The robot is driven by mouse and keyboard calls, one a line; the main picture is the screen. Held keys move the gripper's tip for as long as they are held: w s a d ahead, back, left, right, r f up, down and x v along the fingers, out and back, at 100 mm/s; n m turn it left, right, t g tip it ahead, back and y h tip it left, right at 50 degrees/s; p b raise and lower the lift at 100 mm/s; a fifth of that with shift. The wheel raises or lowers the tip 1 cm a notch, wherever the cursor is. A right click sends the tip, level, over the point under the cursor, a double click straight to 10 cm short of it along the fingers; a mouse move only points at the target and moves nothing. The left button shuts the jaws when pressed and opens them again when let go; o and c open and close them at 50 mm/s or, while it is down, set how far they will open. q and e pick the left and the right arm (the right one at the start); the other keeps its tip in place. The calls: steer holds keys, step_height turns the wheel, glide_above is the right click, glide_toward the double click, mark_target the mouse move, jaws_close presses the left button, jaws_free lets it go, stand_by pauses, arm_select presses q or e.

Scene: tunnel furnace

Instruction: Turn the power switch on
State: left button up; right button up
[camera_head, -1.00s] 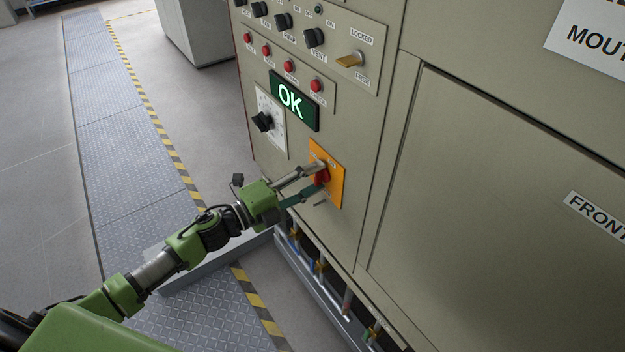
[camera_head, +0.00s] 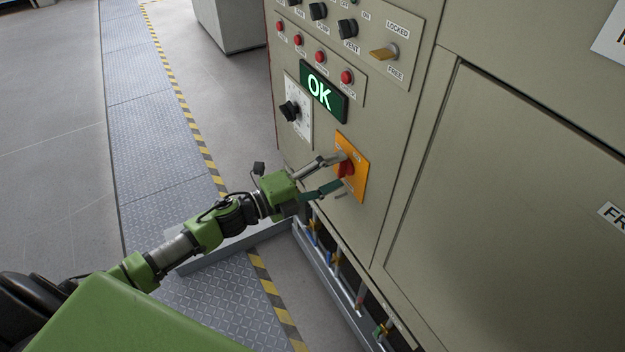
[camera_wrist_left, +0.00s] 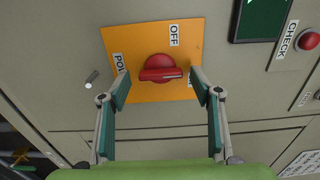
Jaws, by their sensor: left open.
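The power switch is a round red knob (camera_head: 347,169) with a raised grip bar, on an orange plate (camera_head: 358,186) on the cabinet front. In the left wrist view the knob (camera_wrist_left: 160,70) sits mid-plate, its bar lying nearly level in the picture. An OFF label shows above it and a partly covered label starting "PO" to the left. My left gripper (camera_head: 338,173) is open, with one fingertip on each side of the knob. In the wrist view the fingertips (camera_wrist_left: 160,86) show gaps to the bar; contact with the plate cannot be told. My right gripper is not in view.
Above the switch are a lit green OK display (camera_head: 323,93), a black dial (camera_head: 290,110), red buttons and a LOCKED/FREE lever (camera_head: 384,53). A small metal pin (camera_wrist_left: 91,80) sticks out beside the plate. Pipes (camera_head: 337,262) run below the cabinet. The walkway (camera_head: 150,150) at left is clear.

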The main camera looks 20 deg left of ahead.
arm_select(q)
steer(key=v, duration=1.1)
steer(key=shift+s+a, duration=0.1)
steer(key=a+f+n+y, duration=0.3)
steer(key=a+f+n, duration=0.1)
steer(key=f, duration=0.4)
steer(key=a+f+n+y, duration=0.3)
steer(key=a+f+n, duration=0.15)
steer(key=f, duration=0.35)
steer(key=s+a+f+n+g+y, duration=0.1)
steer(key=s+a+f+n+y, duration=0.2)
steer(key=f, duration=0.6)
steer(key=s+f+n+g+y, duration=0.15)
steer(key=s+f+n, duration=0.25)
steer(key=f, duration=0.5)
steer(key=s+d+f+n+g, duration=0.3)
steer(key=s+f+n+g, duration=0.15)
steer(key=s+f, duration=0.85)
steer(key=s+d+f+n+g, duration=0.1)
steer(key=s+d+f+g, duration=0.2)
steer(key=s, duration=0.7)
steer(key=s+d+f+n+g, duration=0.2)
steer(key=s+d+f, duration=0.4)
steer(key=s, duration=0.5)
steer(key=shift+d+f+g, duration=0.15)
steer(key=shift+f+g, duration=0.25)
steer(key=shift+g, duration=0.2)
steer(key=shift+y, duration=0.25)
